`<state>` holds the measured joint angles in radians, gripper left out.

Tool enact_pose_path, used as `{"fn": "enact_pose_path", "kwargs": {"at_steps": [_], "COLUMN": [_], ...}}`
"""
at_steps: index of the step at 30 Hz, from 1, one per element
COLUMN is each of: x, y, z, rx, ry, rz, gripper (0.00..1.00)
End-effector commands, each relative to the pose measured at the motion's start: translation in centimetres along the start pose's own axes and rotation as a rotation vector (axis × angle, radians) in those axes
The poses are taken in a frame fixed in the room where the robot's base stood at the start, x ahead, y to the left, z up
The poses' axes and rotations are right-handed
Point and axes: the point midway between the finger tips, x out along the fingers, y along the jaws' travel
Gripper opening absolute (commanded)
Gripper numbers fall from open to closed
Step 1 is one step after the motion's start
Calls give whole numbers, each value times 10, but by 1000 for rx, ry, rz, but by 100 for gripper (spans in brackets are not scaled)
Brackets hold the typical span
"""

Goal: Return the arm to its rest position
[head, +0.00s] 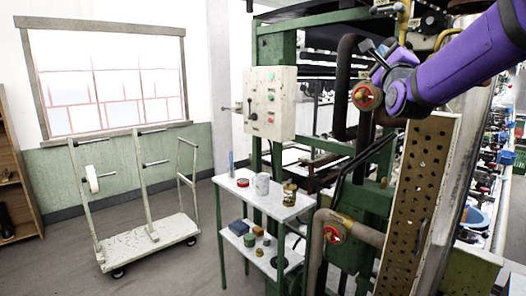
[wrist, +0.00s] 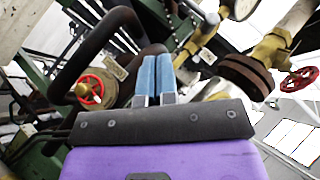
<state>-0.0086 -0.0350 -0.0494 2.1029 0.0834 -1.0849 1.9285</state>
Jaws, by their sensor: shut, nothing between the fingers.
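My purple arm (head: 455,65) reaches in from the upper right of the head view, raised in front of the green machine. In the wrist view my gripper (wrist: 154,80) shows two blue fingers side by side, shut with nothing between them. A red valve wheel (head: 367,97) on a dark pipe is close to the arm's end in the head view. In the wrist view a red wheel (wrist: 95,90) lies left of the fingers, apart from them. The far sides of the fingers are hidden.
A second red valve wheel (head: 334,232) is lower down. A perforated metal panel (head: 418,195) stands beneath my arm. A control box (head: 270,103) is on the green frame. A small table (head: 262,205) holds tins and a mug. A trolley (head: 150,242) stands left on open floor.

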Motion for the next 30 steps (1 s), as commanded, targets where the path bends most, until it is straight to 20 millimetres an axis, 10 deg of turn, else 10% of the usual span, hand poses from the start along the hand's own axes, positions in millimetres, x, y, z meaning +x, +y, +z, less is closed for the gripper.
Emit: {"fn": "enact_pose_path", "kwargs": {"at_steps": [11,30], "x": [-101,-385], "y": [13,6], "z": [3,-7], "rx": [-649,-1438], "ry": [-25,-949], "rz": [598,1478], "gripper": [0,0]}}
